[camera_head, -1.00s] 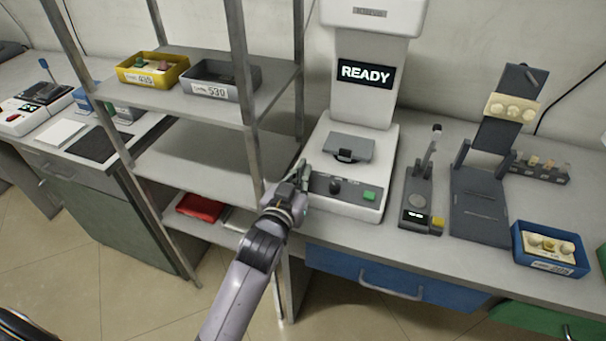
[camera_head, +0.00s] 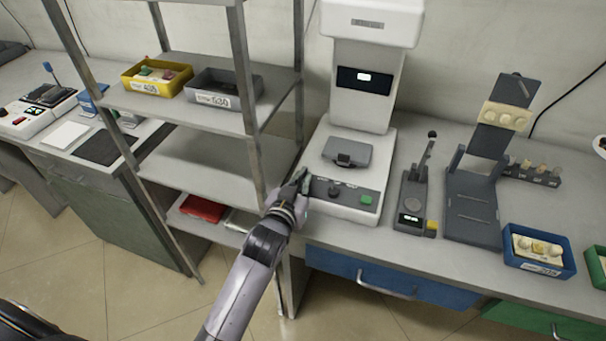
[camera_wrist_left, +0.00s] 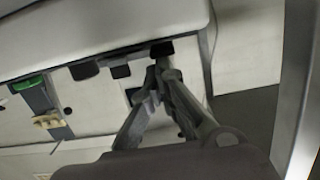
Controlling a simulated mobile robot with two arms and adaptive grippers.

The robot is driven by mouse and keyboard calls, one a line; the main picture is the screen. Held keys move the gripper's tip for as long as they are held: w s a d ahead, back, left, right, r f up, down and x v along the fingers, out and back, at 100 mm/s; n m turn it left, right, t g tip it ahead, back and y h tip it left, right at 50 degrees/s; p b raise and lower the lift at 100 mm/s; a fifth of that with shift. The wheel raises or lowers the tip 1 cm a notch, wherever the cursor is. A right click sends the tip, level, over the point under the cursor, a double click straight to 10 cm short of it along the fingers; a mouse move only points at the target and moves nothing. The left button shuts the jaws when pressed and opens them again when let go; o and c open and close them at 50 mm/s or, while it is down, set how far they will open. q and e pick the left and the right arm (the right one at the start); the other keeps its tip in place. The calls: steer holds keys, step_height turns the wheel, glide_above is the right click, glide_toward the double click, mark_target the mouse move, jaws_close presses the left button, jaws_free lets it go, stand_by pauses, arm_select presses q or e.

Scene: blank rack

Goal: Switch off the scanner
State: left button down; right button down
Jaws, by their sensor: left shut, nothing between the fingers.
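The scanner (camera_head: 366,90) is a tall white machine on the bench, with a dark display (camera_head: 364,78) that shows only a short bright mark, too small to read. Its grey front panel (camera_head: 345,193) bears a dark knob (camera_head: 333,190) and a green button (camera_head: 366,199); the button also shows in the left wrist view (camera_wrist_left: 27,83). My left gripper (camera_head: 303,178) is shut and empty at the panel's left end. In the left wrist view its fingertips (camera_wrist_left: 160,66) are close together just by a small black control (camera_wrist_left: 162,48); I cannot tell whether they touch it. My right gripper is not in view.
A metal shelf rack (camera_head: 200,160) stands close to the left of my left gripper, its post beside the arm. A small device with a lever (camera_head: 411,205), a dark stand (camera_head: 475,205) and a blue bin (camera_head: 541,267) stand right of the scanner.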

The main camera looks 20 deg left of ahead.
arm_select(q)
steer(key=r+p, duration=0.4)
steer(key=shift+w+r+p, duration=0.25)
steer(key=shift+w+p, duration=0.1)
steer(key=shift+p, duration=0.05)
steer(key=r+b+v, duration=0.1)
steer(key=v, duration=0.9)
steer(key=shift+w+r, duration=0.15)
steer(key=shift+w, duration=0.05)
